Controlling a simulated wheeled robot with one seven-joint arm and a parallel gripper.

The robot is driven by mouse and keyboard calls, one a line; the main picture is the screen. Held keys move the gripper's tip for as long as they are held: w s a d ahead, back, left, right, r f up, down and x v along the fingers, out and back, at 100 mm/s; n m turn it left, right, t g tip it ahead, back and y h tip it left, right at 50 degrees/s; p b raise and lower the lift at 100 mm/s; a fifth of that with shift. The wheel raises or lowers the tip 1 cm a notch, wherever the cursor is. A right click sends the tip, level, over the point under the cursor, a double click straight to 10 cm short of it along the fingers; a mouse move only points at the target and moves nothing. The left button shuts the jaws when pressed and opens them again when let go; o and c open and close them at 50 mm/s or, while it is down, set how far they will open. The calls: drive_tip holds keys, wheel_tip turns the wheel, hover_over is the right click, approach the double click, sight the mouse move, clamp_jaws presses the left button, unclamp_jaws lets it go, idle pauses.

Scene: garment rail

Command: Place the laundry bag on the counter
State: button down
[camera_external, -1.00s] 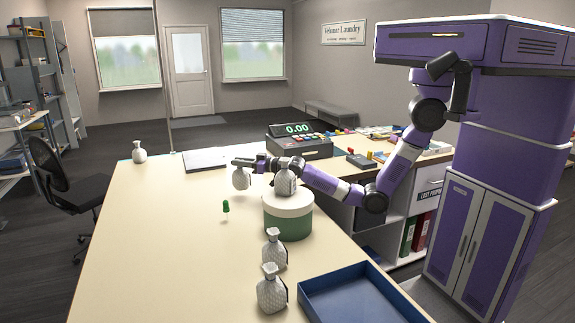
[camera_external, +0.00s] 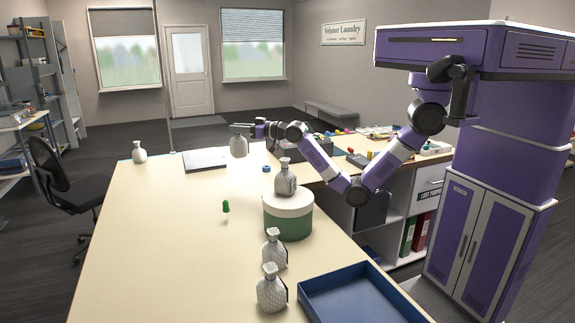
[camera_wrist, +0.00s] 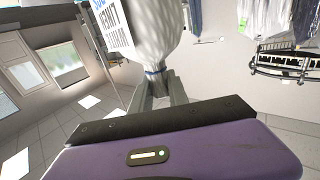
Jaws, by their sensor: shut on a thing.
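My gripper (camera_external: 243,127) is shut on the neck of a pale laundry bag (camera_external: 238,147), which hangs above the counter's far part. In the wrist view the bag (camera_wrist: 142,35) shows a printed white label, and the gripper (camera_wrist: 158,82) closes around its tied neck. The counter (camera_external: 160,245) is a long pale top. Similar bags stand on it: one at the far left (camera_external: 139,153) and two at the front (camera_external: 273,250) (camera_external: 271,291). Another bag (camera_external: 285,179) sits on a round green box with a cream lid (camera_external: 289,207).
A blue tray (camera_external: 310,290) lies at the counter's front right. A small green peg-like item (camera_external: 225,208) and a blue one (camera_external: 266,169) stand mid-counter. The counter's left middle is clear.

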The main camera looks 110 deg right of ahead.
drive_tip(key=s+d+m+g+h+b, duration=0.1)
drive_tip(key=s+d+m+g+h, duration=0.3)
drive_tip(key=s, duration=0.8)
drive_tip(key=s+d+m+g, duration=0.3)
drive_tip(key=s+g, duration=0.2)
drive_tip(key=s, duration=0.7)
drive_tip(key=s+d+m+g+h+b, duration=0.1)
drive_tip(key=s+d+m+g+h, duration=0.3)
drive_tip(key=s, duration=0.8)
wheel_tip(320, 180, down, 20)
drive_tip(key=g+y+b, duration=0.1)
drive_tip(key=shift+w+a+r+n, duration=0.2)
drive_tip(key=shift+w+a+n, duration=0.05)
drive_tip(key=shift+a+n, duration=0.2)
drive_tip(key=shift+f+b, duration=0.2)
drive_tip(key=shift+b, duration=0.15)
drive_tip(key=c, duration=1.3)
unclamp_jaws()
drive_tip(key=shift+r, duration=0.1)
